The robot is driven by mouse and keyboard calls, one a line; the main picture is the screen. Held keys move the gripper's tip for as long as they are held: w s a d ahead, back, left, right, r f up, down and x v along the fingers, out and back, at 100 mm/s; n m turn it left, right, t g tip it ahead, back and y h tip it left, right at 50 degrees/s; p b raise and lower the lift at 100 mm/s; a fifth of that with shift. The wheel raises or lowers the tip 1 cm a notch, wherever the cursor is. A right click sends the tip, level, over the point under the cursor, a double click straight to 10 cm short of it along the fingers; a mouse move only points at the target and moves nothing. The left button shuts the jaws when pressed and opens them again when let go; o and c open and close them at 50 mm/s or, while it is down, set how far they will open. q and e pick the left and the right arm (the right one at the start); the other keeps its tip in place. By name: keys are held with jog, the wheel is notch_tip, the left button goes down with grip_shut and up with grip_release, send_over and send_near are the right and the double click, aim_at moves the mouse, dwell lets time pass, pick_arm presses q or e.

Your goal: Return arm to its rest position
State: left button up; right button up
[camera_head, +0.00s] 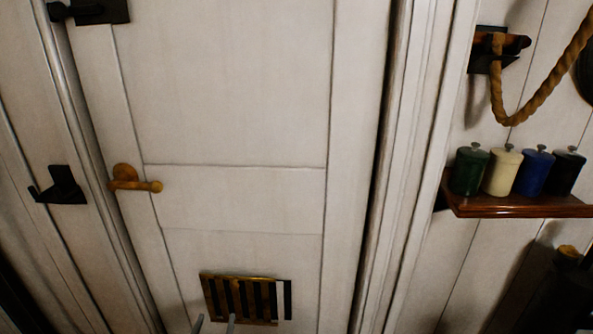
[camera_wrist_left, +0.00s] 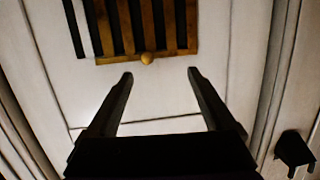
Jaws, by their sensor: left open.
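My left gripper (camera_head: 215,324) shows only as two grey fingertips at the bottom edge of the head view, in front of the lower part of a white panelled door (camera_head: 240,100). In the left wrist view, its two dark fingers (camera_wrist_left: 160,75) stand wide apart with nothing between them. Beyond the fingertips is a brass slatted vent (camera_wrist_left: 185,25) with a small round brass knob (camera_wrist_left: 147,58). The vent also shows in the head view (camera_head: 238,298). The rest of the left arm is out of the head view. My right gripper is in neither view.
The door has a brass handle (camera_head: 135,181) at left and looks shut. A black hook (camera_head: 62,188) is on the left wall. At right, a wooden shelf (camera_head: 515,206) holds several coloured canisters (camera_head: 502,172). A rope (camera_head: 540,95) hangs above it.

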pick_arm(q)
jog(key=s+d+g+h, duration=0.15)
jog(key=s+g, duration=0.35)
jog(key=s, duration=0.9)
jog(key=s+d+g+y, duration=0.15)
jog(key=s+g, duration=0.45)
jog(key=s, duration=0.9)
notch_tip(320, 180, up, 23)
jog(key=w+t+h+p, duration=0.1)
jog(key=p, duration=1.9)
jog(key=shift+w+d+m+p, duration=0.2)
jog(key=shift+d+m+p, duration=0.1)
jog(key=shift+d+p, duration=0.1)
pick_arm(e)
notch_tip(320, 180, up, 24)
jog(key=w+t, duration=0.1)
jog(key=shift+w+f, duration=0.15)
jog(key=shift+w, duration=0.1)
pick_arm(q)
jog(key=shift+f, duration=0.1)
